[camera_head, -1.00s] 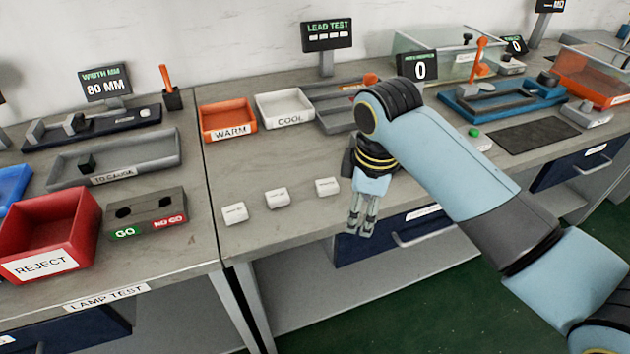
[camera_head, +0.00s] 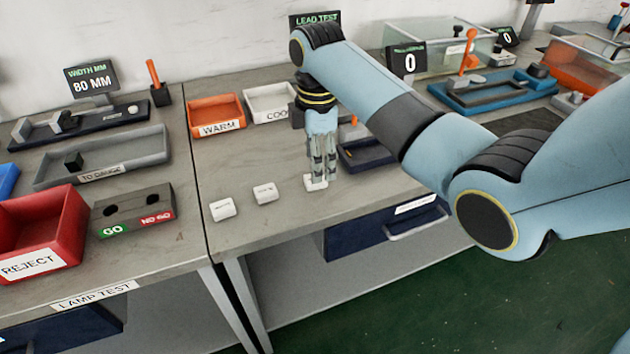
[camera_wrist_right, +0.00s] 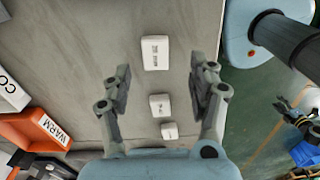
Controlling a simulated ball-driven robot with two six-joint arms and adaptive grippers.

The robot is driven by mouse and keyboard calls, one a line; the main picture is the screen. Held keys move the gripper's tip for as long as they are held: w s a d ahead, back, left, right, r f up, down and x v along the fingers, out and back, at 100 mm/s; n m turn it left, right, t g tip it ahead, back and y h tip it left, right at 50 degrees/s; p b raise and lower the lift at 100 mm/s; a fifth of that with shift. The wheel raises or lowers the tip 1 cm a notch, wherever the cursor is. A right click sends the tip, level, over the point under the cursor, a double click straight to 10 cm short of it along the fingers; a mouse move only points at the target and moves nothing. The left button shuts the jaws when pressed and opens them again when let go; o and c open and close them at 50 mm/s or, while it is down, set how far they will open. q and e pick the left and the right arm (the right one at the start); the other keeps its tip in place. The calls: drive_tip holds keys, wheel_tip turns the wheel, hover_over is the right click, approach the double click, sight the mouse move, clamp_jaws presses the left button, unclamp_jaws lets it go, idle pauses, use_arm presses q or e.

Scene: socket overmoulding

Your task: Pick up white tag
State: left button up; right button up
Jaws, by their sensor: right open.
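Three small white tags lie in a row on the grey bench: the left tag (camera_head: 222,208), the middle tag (camera_head: 265,193) and the right tag (camera_head: 316,183). My right gripper (camera_head: 321,176) points down, open and empty, directly over the right tag and partly covers it. In the right wrist view, this tag (camera_wrist_right: 155,52) is largest, with dark print, just ahead of the gap between the open fingers (camera_wrist_right: 160,78). The middle tag (camera_wrist_right: 160,105) and left tag (camera_wrist_right: 169,130) sit lower in that view. Contact with the right tag cannot be told.
An orange WARM tray (camera_head: 217,128) and a white COOL tray (camera_head: 262,115) stand behind the tags. A dark blue tray (camera_head: 362,164) is close to the right of my gripper. The bench's front edge is near. A GO/NO GO block (camera_head: 133,213) stands left.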

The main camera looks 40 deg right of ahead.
drive_tip(key=f, duration=0.4)
drive_tip(key=shift+w+f, duration=0.3)
drive_tip(key=shift+f, duration=0.1)
drive_tip(key=c, duration=0.9)
